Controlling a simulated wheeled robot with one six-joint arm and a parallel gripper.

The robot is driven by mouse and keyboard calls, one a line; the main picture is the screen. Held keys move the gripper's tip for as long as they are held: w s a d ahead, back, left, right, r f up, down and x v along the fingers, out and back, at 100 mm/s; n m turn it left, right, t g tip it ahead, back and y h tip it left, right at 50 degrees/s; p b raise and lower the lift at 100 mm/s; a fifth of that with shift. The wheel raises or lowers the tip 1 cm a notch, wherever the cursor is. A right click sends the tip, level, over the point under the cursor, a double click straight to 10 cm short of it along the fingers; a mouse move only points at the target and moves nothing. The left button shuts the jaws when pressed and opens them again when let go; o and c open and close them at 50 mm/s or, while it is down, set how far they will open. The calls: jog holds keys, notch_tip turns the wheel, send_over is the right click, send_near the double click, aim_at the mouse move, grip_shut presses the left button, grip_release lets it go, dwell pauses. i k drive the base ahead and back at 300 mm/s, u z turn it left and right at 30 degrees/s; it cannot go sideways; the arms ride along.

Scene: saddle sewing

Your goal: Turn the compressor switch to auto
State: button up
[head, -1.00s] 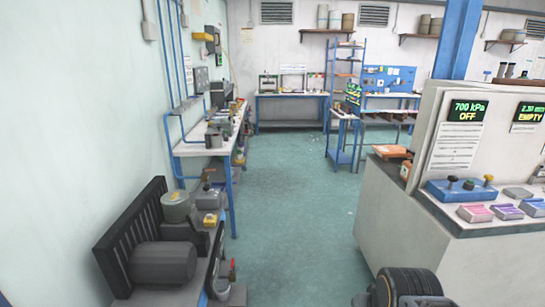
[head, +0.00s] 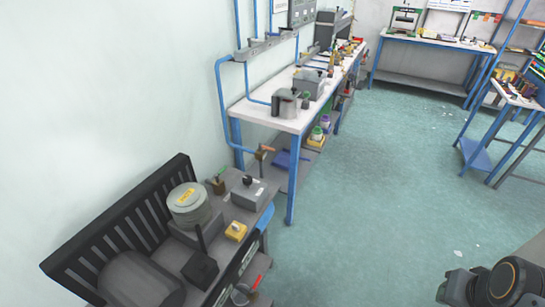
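The compressor (head: 140,280) stands at the lower left against the wall, with a dark motor, a black slatted guard and a round grey-green canister (head: 189,205) with a yellow label. My gripper does not show. Only dark round links of my arm show at the lower right, well apart from the compressor.
A red-handled valve (head: 256,283) sits low at the compressor's front. Blue pipes (head: 221,100) run down the wall. A white-topped workbench (head: 262,112) with tools stands behind the compressor. The green floor (head: 390,185) to the right is open.

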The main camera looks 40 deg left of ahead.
aim_at(248, 179)
jog(key=i, duration=1.7)
jog(key=u, duration=3.3)
jog(key=i, duration=0.5)
jog(key=z, duration=0.05)
